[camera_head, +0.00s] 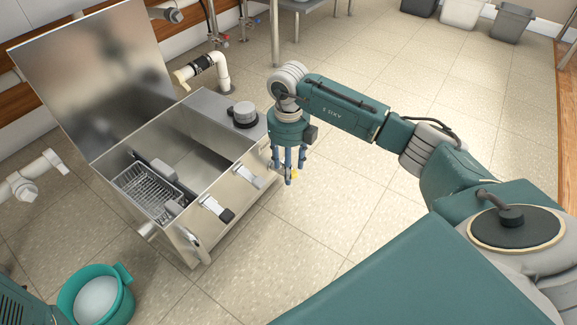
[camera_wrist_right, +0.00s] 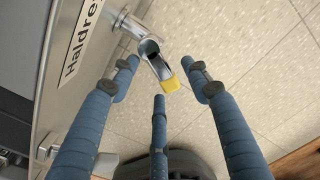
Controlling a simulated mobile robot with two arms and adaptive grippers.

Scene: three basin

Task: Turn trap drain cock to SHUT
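The trap is an open steel box (camera_head: 128,196) with its lid (camera_head: 96,75) raised. In the right wrist view its front wall bears a "Haldre…" label (camera_wrist_right: 79,42). The drain cock (camera_wrist_right: 152,54) is a short metal pipe with a lever ending in a yellow tip (camera_wrist_right: 171,85). A bit of the yellow tip (camera_head: 295,173) shows behind my fingers in the head view. My right gripper (camera_head: 288,169) points down by the box's right end. Its blue fingers (camera_wrist_right: 159,76) are spread around the lever, with no clear contact. No SHUT mark is legible. My left gripper is out of view.
A wire basket (camera_head: 146,190) sits inside the box. Latches (camera_head: 216,208) line its front edge. A teal bucket (camera_head: 97,297) stands at lower left. White pipes (camera_head: 206,68) rise behind the box. The tiled floor to the right is mostly clear.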

